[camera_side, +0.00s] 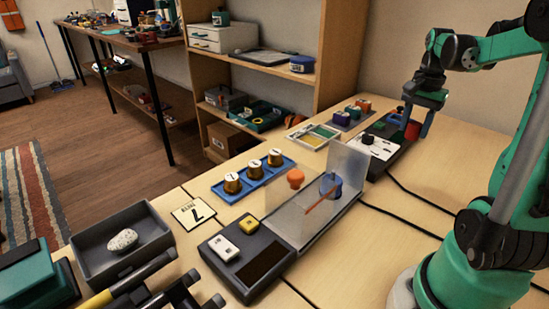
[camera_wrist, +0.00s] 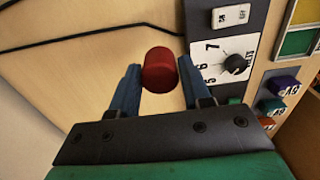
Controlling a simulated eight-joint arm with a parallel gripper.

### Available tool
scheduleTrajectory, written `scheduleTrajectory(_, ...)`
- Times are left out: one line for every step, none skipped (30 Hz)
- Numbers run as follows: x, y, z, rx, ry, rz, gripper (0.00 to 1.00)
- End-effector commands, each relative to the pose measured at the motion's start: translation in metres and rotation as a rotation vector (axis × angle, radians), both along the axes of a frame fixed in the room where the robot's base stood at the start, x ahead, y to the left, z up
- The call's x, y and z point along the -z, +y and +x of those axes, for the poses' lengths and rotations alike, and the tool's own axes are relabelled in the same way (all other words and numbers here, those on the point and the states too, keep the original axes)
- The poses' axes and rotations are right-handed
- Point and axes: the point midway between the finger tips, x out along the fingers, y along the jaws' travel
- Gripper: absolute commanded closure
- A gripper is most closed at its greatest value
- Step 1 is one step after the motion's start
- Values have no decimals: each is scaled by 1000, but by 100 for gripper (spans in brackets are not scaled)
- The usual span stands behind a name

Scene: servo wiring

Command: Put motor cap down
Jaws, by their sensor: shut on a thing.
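A red cylindrical motor cap (camera_wrist: 160,69) is between the blue fingers of my gripper (camera_wrist: 160,78) in the wrist view. In the side view my gripper (camera_side: 415,118) points down at the back right, with the red cap (camera_side: 412,131) low between its fingers. The cap is close to the right end of a dark control box (camera_side: 373,165) with a white dial panel (camera_side: 380,147). I cannot tell whether the cap touches a surface. In the wrist view the dial panel (camera_wrist: 225,58) is just right of my gripper, and bare wood lies to the left.
A blue tray (camera_side: 229,197) carries brass cylinders. Coloured blocks (camera_side: 364,105) stand behind the control box. Black cables (camera_side: 415,195) cross the bench, with bare wood between them.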

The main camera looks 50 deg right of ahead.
Motion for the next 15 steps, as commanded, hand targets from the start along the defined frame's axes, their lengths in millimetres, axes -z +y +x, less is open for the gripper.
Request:
scheduleTrajectory(13, 0, 0, -1, 0, 0, 100)
scheduleTrajectory(20, 0, 0, -1, 0, 0, 100)
scheduleTrajectory(30, 0, 0, -2, 0, 0, 100)
scheduleTrajectory(37, 0, 0, -2, 0, 0, 100)
scheduleTrajectory(44, 0, 0, -2, 0, 0, 100)
scheduleTrajectory(53, 0, 0, -2, 0, 0, 100)
scheduleTrajectory(59, 0, 1, -2, 0, 0, 100)
scheduleTrajectory(65, 0, 0, -2, 0, 0, 100)
scheduleTrajectory(72, 0, 0, -2, 0, 0, 100)
scheduleTrajectory(77, 0, 0, -3, 0, 0, 100)
scheduleTrajectory(81, 0, 0, -3, 0, 0, 100)
scheduleTrajectory(86, 0, 1, -3, 0, 0, 100)
scheduleTrajectory(88, 0, 0, -3, 0, 0, 100)
scheduleTrajectory(90, 0, 0, -3, 0, 0, 100)
scheduleTrajectory(92, 0, 0, -3, 0, 0, 100)
